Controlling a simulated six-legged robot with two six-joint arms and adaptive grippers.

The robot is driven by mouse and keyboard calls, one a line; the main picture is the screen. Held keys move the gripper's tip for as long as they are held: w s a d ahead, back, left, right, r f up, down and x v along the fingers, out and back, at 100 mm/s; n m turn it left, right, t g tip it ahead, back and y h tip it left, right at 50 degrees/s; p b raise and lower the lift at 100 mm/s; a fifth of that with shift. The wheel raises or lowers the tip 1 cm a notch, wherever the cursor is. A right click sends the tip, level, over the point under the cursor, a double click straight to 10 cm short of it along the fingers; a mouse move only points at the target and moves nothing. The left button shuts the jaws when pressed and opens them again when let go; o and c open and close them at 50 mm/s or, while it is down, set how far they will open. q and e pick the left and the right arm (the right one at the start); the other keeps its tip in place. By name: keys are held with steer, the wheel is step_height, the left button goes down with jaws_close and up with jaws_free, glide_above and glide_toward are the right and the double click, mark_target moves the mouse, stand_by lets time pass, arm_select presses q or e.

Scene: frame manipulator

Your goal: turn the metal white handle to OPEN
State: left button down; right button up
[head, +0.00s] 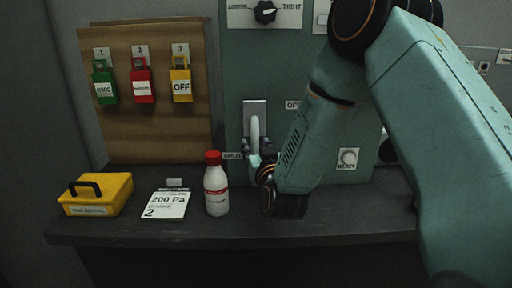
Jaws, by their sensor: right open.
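The white metal handle (255,132) stands upright against its light metal plate (255,108) on the grey-green panel. A label partly reading "OPE" (293,105) sits to its upper right, cut off by my arm. A label partly reading "SHUT" (232,156) sits to its lower left. My right gripper (257,158) is at the handle's lower part, open. Its fingers are small and dark here, and I cannot tell whether they touch the handle. My left gripper is not in view.
Green, red and yellow padlocks (142,82) hang on the wooden board (120,135). A knob (265,12) is above.

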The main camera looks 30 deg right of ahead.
steer(key=shift+s+r, duration=0.1)
steer(key=shift+w+a+f, duration=0.2)
steer(key=shift+w+a, duration=0.1)
steer(key=shift+w, duration=0.2)
steer(key=c, duration=0.3)
steer(key=shift+s+d, duration=0.2)
steer(key=shift+s, duration=0.05)
steer(key=c, duration=0.5)
steer(key=shift+w+a, duration=0.1)
jaws_close()
steer(key=shift+r, duration=0.1)
steer(key=shift+w+f, duration=0.1)
steer(key=shift+f, duration=0.1)
